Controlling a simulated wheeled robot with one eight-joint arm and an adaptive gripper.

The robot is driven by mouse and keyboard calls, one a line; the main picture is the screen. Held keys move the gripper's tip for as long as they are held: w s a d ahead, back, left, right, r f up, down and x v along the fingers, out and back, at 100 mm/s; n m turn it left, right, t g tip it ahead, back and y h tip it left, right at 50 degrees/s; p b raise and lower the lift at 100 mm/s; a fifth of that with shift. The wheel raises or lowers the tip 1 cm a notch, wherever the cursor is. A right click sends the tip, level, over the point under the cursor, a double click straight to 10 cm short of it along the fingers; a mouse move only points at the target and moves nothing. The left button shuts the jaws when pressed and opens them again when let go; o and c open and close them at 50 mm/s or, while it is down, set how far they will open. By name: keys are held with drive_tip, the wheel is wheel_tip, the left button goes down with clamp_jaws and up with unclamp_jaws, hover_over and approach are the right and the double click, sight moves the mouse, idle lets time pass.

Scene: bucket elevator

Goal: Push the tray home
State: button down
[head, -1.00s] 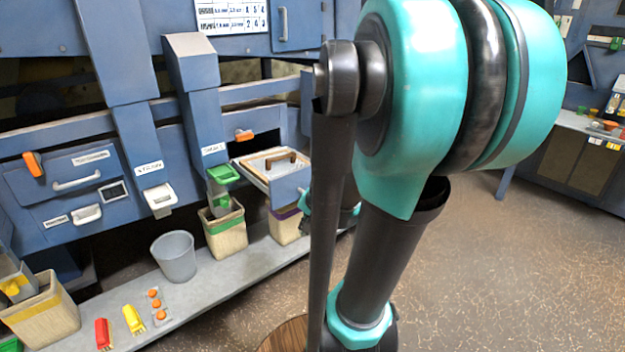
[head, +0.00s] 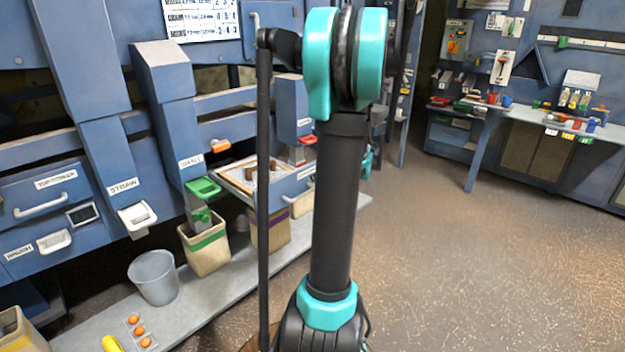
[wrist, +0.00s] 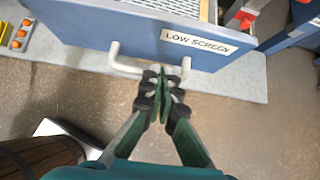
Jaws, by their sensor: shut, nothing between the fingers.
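The tray is a blue drawer labelled LOW SCREEN (wrist: 85,27), with a metal mesh (wrist: 172,5) inside and a white bar handle (wrist: 126,68) on its front. In the head view the tray (head: 298,184) stands pulled out from the blue machine, with a wood-framed screen showing on top; my arm hides part of it. My gripper (wrist: 163,78) is shut and empty. Its fingertips overlap the middle of the handle in the wrist view; I cannot tell whether they touch it. The gripper is hidden in the head view.
Below the tray, wooden bins (head: 207,245) and a grey bucket (head: 154,277) stand on a low grey shelf (head: 225,285). A green lever (head: 203,188) is left of the tray. The floor (head: 440,250) to the right is clear. A workbench (head: 540,125) stands at back right.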

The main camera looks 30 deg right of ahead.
drive_tip(key=x, duration=0.7)
drive_tip(key=shift+w+f, duration=0.2)
drive_tip(key=shift+a, duration=0.1)
drive_tip(key=w+a, duration=0.4)
drive_tip(key=w, duration=0.8)
drive_tip(key=w+a, duration=0.5)
drive_tip(key=w, duration=0.8)
drive_tip(key=w+a, duration=0.4)
drive_tip(key=w, duration=0.9)
drive_tip(key=shift+a, duration=0.4)
drive_tip(key=shift+w+r, duration=0.15)
